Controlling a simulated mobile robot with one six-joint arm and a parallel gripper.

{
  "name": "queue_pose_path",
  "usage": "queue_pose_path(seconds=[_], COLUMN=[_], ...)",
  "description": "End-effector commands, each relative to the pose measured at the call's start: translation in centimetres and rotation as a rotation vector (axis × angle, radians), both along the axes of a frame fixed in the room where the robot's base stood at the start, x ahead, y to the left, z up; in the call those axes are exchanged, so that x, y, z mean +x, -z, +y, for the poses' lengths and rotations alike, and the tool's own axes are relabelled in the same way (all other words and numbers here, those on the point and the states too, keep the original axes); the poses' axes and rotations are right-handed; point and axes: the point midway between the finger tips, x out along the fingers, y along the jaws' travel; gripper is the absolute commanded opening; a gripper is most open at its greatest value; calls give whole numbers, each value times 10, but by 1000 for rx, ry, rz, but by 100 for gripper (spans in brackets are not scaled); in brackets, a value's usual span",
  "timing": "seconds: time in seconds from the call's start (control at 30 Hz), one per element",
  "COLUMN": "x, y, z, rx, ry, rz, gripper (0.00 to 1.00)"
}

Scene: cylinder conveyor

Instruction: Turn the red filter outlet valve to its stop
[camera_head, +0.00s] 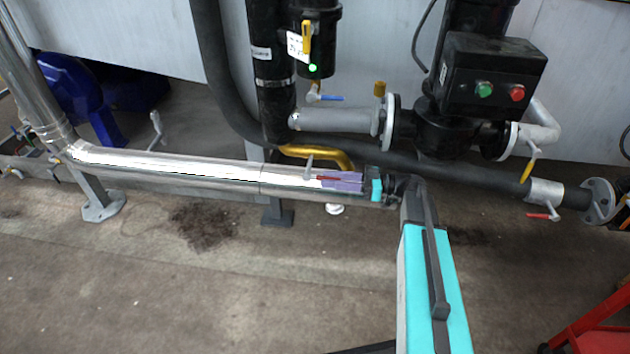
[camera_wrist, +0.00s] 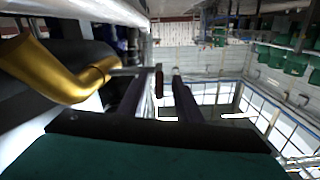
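The red valve handle (camera_head: 327,178) shows at the end of the shiny pipe, below the yellow elbow pipe (camera_head: 318,153). A grey valve part (camera_head: 309,168) stands at its left end. My gripper (camera_head: 335,180) reaches in from the right, its purple fingers close around the handle's right part. In the wrist view, the handle (camera_wrist: 159,82) looks dark red and stands between the two fingers of my gripper (camera_wrist: 160,90). Gaps show on both sides of it, so the fingers look open. The handle's far end and pivot are partly hidden.
The large shiny pipe (camera_head: 180,168) runs left, right beside my gripper. A black hose (camera_head: 450,170) passes behind my wrist. Another red-handled valve (camera_head: 537,216) sits at the right, with a yellow-handled one (camera_head: 528,170) above it. A red cart (camera_head: 600,325) stands at the lower right.

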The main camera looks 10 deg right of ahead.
Motion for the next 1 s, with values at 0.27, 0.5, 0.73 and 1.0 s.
queue_pose_path(seconds=[0.27, 0.5, 0.73, 1.0], x=[11, 17, 18, 18], y=[2, 1, 0, 0], z=[37, 54, 56, 56], rx=[0, 0, 1, 1], ry=[-1, 0, 1, 1], rz=[-1, 0, 0, 0], gripper=[32, 32, 32, 8])
